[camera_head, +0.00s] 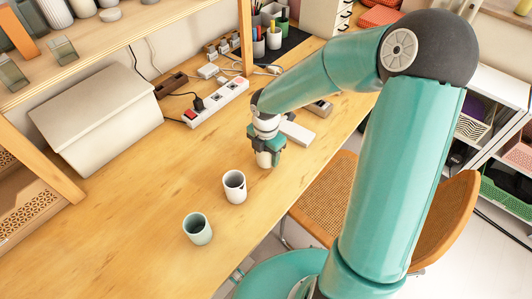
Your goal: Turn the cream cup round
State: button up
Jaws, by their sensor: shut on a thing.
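My gripper (268,157) is low over the wooden table, pointing down, near the table's right edge. It is shut on a small pale thing (263,159), which looks like the cream cup. The fingers hide most of it, so I cannot tell how its handle or any marking faces, or whether it touches the table. A white cup with a dark mark (235,187) stands upright just left of and nearer than my gripper, apart from it. A pale green cup (197,229) stands upright further toward the front left.
A white power strip (217,102) with plugs lies behind the cups. A light box (95,115) stands at the left under a shelf (120,35). A white flat object (296,132) lies right behind my gripper. A woven chair (325,195) is beside the table. The front left tabletop is clear.

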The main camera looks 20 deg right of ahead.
jog(key=n, duration=1)
jog(key=shift+n, duration=0.4)
jog(key=n, duration=0.8)
jog(key=shift+s+n, duration=0.1)
jog(key=shift+n, duration=0.6)
jog(key=shift+a+f+n, duration=0.1)
jog(key=shift+n, duration=0.2)
jog(key=shift+f, duration=0.65)
